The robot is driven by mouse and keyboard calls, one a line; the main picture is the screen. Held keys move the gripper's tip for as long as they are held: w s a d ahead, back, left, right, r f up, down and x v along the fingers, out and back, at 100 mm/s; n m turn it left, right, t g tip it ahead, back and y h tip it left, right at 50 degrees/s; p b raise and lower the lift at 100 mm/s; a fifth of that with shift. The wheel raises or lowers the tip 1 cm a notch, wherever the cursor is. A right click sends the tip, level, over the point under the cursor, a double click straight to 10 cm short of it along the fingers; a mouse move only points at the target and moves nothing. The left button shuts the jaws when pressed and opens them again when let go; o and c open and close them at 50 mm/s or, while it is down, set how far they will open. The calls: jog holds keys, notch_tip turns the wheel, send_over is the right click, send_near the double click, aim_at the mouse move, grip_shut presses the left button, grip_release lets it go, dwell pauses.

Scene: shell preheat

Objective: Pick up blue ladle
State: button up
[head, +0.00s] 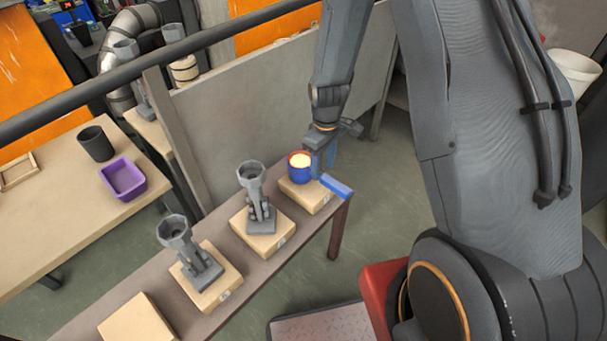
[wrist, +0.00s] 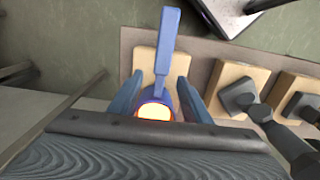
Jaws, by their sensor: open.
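The blue ladle stands on a light wooden block at the right end of the narrow table. Its blue cup (head: 299,174) has a red rim and a bright, glowing yellowish inside, and its flat blue handle (head: 336,186) sticks out to the right past the block. In the wrist view the handle (wrist: 168,50) points up the picture and the glowing cup (wrist: 155,110) is partly hidden by my gripper's body. My gripper (wrist: 157,92) is open, with one blue finger on each side of the ladle. I cannot tell whether the fingers touch it.
An empty block (head: 137,318) is at the near end. A grey panel (head: 260,100) rises behind. A purple bin (head: 123,179) and dark cup (head: 96,144) stand on the left table.

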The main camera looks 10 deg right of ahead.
aim_at(324, 176)
jog(key=f, duration=0.3)
jog(key=f+p, duration=0.1)
jog(key=shift+s+d+f, duration=0.15)
jog(key=shift+s+f, duration=0.15)
jog(key=shift+s, duration=0.05)
jog(key=shift+f, duration=0.3)
grip_shut()
jog(key=shift+w, duration=0.1)
